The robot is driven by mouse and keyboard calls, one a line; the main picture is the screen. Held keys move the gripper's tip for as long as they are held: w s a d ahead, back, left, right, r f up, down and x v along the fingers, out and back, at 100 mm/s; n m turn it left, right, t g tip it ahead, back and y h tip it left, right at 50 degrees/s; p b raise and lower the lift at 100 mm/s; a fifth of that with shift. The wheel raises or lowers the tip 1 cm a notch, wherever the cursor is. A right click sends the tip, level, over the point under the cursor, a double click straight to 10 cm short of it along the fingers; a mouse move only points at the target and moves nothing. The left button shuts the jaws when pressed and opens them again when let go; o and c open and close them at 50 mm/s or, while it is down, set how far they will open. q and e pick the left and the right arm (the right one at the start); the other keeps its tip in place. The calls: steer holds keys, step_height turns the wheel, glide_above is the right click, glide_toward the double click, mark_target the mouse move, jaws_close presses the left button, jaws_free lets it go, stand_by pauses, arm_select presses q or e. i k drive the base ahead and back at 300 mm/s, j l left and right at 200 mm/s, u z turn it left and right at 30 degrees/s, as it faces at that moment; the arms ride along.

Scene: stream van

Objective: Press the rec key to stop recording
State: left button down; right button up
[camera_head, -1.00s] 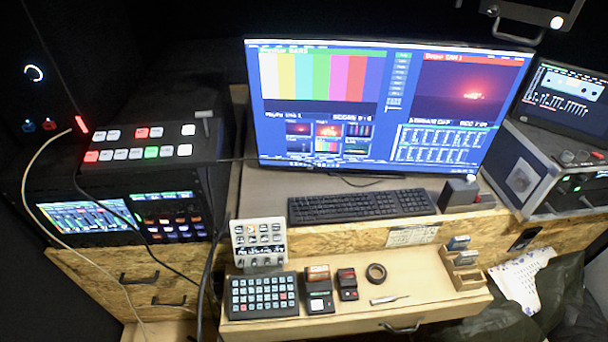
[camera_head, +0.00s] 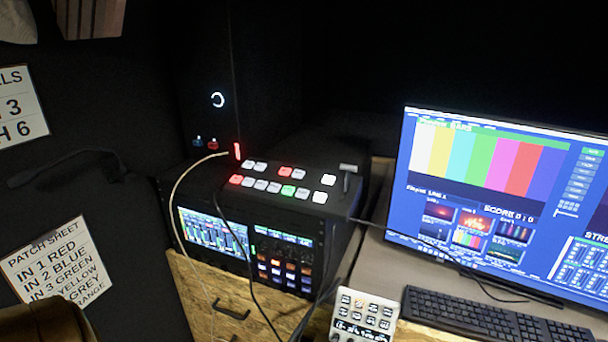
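I cannot single out the rec key, as the key labels are too small to read. A black switcher (camera_head: 264,205) stands left of the monitor. Its top has two rows of lit keys: mostly white, with a red key (camera_head: 236,180) at the left of the front row, another red key (camera_head: 285,171) in the back row and a green key (camera_head: 288,190). A small white key panel (camera_head: 362,318) with several keys stands at the bottom edge, partly cut off. Neither of my grippers is in view.
The monitor (camera_head: 500,210) shows colour bars and tiles, with a black keyboard (camera_head: 490,318) below. A pale cable (camera_head: 180,190) and dark cables hang over the switcher's front. A patch sheet (camera_head: 58,260) is at left. A wooden drawer front (camera_head: 215,305) lies below the switcher.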

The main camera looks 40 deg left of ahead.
mark_target(284, 171)
steer(key=u, duration=1.4)
